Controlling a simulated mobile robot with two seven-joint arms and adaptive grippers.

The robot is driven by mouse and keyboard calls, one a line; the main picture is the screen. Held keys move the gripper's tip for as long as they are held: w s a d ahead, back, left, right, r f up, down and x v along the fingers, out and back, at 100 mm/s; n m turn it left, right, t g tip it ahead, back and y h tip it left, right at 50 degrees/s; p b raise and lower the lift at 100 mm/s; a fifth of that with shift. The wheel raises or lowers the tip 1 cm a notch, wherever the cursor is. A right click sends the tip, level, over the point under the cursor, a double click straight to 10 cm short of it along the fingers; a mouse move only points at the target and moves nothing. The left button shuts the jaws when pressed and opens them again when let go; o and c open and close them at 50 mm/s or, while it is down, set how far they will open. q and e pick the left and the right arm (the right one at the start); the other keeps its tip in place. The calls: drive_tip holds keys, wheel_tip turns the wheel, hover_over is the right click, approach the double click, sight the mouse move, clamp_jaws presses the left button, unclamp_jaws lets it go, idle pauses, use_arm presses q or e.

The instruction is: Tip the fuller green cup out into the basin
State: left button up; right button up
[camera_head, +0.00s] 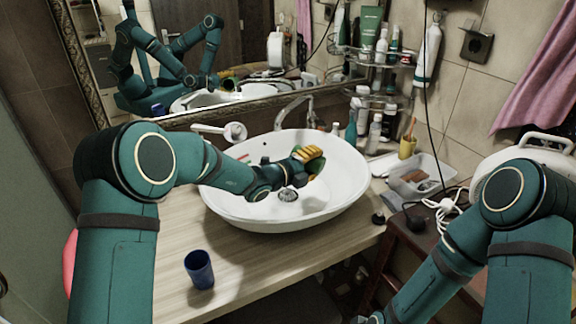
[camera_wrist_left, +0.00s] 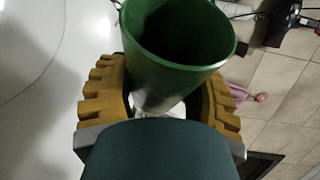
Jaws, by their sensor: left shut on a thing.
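My left gripper (camera_head: 308,158) is over the white basin (camera_head: 235,215), its yellow fingers near the right inner side. In the left wrist view the gripper (camera_wrist_left: 163,95) is shut on a green cup (camera_wrist_left: 165,75), with a finger on each side. The cup's mouth shows at the top of that view; its inside is dark and I see no contents in it. In the head view the cup is mostly hidden by the gripper, so its exact tilt is hard to tell. A blue cup (camera_head: 199,270) stands upright on the counter in front of the basin. My right gripper is out of view.
The wooden counter (camera_head: 255,265) is bare around the blue cup. A tap (camera_head: 293,110) stands behind the basin. Bottles on a rack (camera_head: 375,100), a yellow cup (camera_head: 407,147) and a clear box (camera_head: 415,180) are to the right. A mirror (camera_head: 190,60) is behind.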

use_arm(q)
drive_tip(key=shift+w+a+r+n+h+p, duration=0.1)
drive_tip(key=shift+a+r+n+h+p, duration=0.15)
drive_tip(key=shift+r+n+h+p, duration=0.5)
idle(0.6)
